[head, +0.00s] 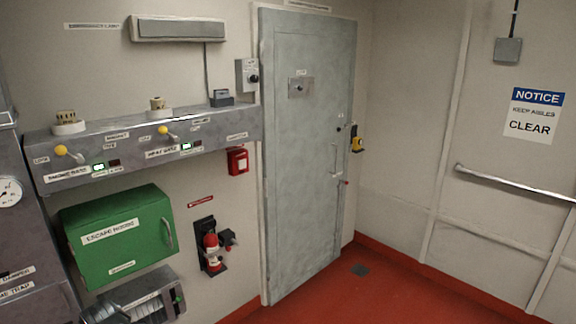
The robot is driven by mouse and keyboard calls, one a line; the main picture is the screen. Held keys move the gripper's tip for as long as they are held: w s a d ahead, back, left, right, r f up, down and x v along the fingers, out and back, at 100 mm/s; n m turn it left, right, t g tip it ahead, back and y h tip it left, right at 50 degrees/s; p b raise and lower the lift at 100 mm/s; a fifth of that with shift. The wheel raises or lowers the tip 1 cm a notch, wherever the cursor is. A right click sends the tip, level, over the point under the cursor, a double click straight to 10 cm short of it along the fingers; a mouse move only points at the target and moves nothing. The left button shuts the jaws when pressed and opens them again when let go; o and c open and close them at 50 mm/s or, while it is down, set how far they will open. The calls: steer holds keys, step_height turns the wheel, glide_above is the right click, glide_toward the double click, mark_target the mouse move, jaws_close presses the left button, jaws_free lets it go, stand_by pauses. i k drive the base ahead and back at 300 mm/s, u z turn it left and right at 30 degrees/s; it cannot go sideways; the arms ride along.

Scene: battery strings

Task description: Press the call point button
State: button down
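A small red box with a pale face (237,161), which looks like the call point, is fixed to the wall left of the grey door. It sits just under the right end of the grey control ledge (215,128). Its button is too small to make out clearly. A small white label (237,136) is on the ledge above it; I cannot read it. Nothing covers the red box. My gripper does not show in this view.
A green cabinet (118,236) and a grey unit (140,299) stick out from the wall at lower left. A red extinguisher (211,252) hangs below the red box. The grey door (305,150) is shut.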

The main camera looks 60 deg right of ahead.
mark_target(242, 164)
steer(key=z, duration=0.45)
steer(key=i, duration=1)
steer(key=u, duration=0.05)
